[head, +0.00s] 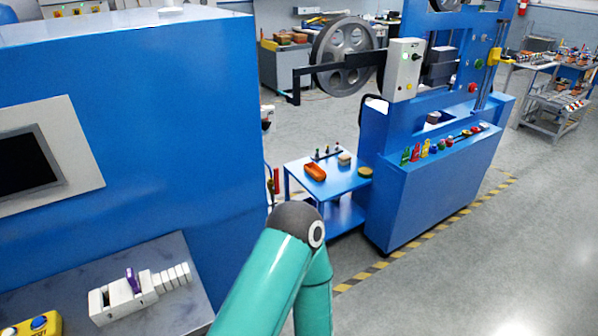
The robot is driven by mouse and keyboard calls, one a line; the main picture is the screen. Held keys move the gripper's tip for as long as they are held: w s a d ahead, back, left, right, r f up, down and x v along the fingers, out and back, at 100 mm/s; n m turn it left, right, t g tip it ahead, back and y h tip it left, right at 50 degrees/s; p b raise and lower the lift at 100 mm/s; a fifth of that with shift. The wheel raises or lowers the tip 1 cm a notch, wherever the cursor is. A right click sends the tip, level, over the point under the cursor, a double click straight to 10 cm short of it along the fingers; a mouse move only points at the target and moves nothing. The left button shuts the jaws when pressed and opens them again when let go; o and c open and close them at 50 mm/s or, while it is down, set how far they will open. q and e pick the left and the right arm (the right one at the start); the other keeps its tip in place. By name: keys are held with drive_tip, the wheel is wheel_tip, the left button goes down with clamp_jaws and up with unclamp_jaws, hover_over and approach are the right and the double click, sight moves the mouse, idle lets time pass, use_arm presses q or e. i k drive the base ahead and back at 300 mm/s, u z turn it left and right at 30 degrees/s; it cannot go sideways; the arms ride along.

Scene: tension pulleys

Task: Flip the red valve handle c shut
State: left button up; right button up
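No handle in the head view can be read as handle c, since no letters are legible at this size. A row of small coloured handles or knobs stands on the sloped top of the blue machine base, among them a red one (415,153) near the row's left end. A red upright piece (276,181) also shows beside the large blue cabinet. Whether either is the valve handle, and whether it is open or shut, I cannot tell. Both my grippers are outside the view. Only a bent teal arm of mine shows, at the bottom centre.
The large blue cabinet (130,130) fills the left side. A spoked pulley wheel (345,55) hangs above. Grey floor (480,270) is clear at the right.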

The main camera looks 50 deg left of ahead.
sight(275, 188)
drive_tip(key=z, duration=0.15)
drive_tip(key=i, duration=0.95)
drive_tip(key=u, duration=0.8)
drive_tip(key=i, duration=0.6)
drive_tip(key=u, duration=0.25)
